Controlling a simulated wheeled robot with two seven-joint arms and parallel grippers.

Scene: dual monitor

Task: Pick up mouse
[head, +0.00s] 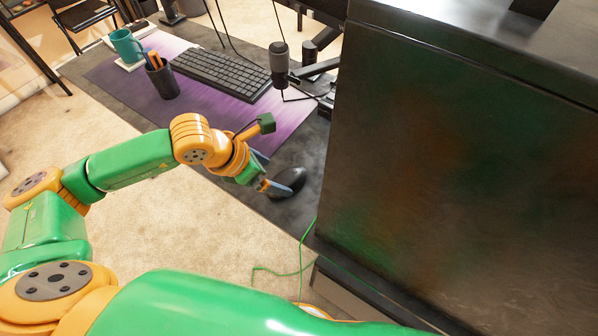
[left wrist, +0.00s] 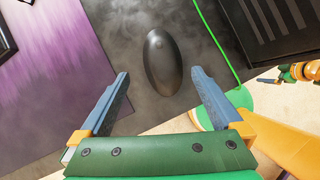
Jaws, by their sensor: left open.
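The black mouse (head: 291,179) lies on the dark desk top (head: 296,155) near the front edge, beside the tall dark cabinet. My left gripper (head: 274,173) is open and empty, with its fingers just left of the mouse in the head view and partly in front of it. In the left wrist view the mouse (left wrist: 162,62) lies ahead of and between the two blue-grey fingers (left wrist: 160,76), with space on both sides. What seems to be my right gripper (left wrist: 284,76) shows small at the right edge of the left wrist view; its opening is unclear.
A tall dark cabinet (head: 450,170) stands close right of the mouse. A purple desk mat (head: 215,100) holds a keyboard (head: 215,72) and a pen cup (head: 162,78). A microphone (head: 279,65) stands behind. A green cable (left wrist: 215,40) runs right of the mouse.

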